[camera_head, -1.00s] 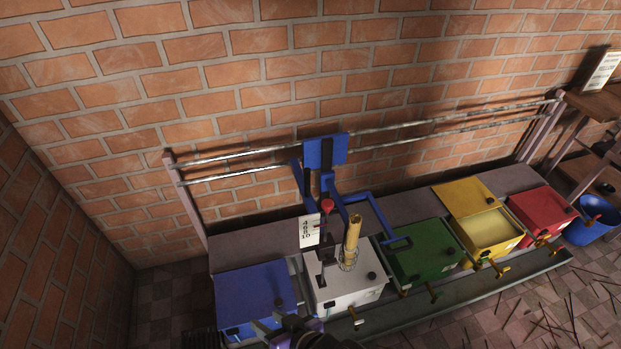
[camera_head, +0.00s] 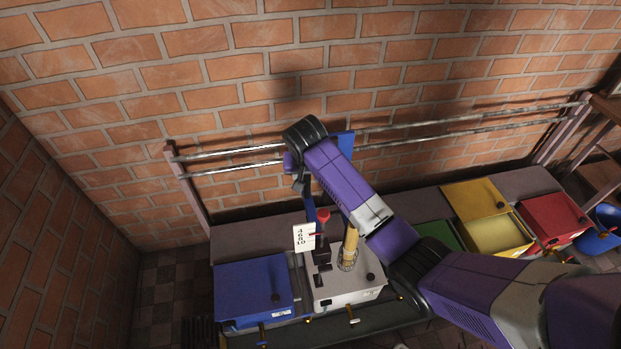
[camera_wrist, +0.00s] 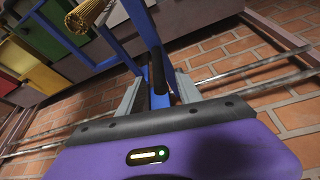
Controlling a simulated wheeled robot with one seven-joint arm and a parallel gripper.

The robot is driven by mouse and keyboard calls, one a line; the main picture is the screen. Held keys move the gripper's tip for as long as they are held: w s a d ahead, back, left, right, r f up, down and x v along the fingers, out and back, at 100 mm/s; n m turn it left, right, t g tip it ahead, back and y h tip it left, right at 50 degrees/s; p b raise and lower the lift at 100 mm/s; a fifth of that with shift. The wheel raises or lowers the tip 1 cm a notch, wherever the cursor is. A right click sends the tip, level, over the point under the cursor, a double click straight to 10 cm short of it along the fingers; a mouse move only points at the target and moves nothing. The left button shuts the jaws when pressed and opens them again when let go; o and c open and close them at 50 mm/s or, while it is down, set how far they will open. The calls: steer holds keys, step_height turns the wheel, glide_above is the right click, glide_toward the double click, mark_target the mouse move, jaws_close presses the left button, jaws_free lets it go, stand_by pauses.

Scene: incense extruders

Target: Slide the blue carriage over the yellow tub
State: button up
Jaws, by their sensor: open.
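The blue carriage (camera_head: 346,145) hangs on two metal rails above the white tub (camera_head: 345,285). My arm hides much of it in the head view. Its blue upright shows in the wrist view (camera_wrist: 158,80). My gripper (camera_wrist: 158,90) is open, with one grey finger on each side of that upright; I cannot tell whether either finger touches it. In the head view my gripper (camera_head: 298,185) is at the carriage's left, partly hidden. The yellow tub (camera_head: 497,236), open with its lid (camera_head: 472,199) behind the opening, stands far to the right of the carriage.
The rails (camera_head: 460,122) run along a brick wall to a right post (camera_head: 563,130). A blue tub (camera_head: 253,285) is at left, the green tub (camera_head: 440,234) is partly behind my arm, and a red tub (camera_head: 552,215) is at right. A tan incense bundle (camera_head: 350,247) stands on the white tub.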

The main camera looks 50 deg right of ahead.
mark_target(307, 183)
steer(key=shift+w+d+f, duration=0.2)
steer(key=shift+d+f, duration=0.3)
steer(key=shift+f, duration=0.25)
steer(key=shift+b+x, duration=0.3)
steer(key=shift+x, duration=2.8)
steer(key=shift+a, duration=0.1)
jaws_close()
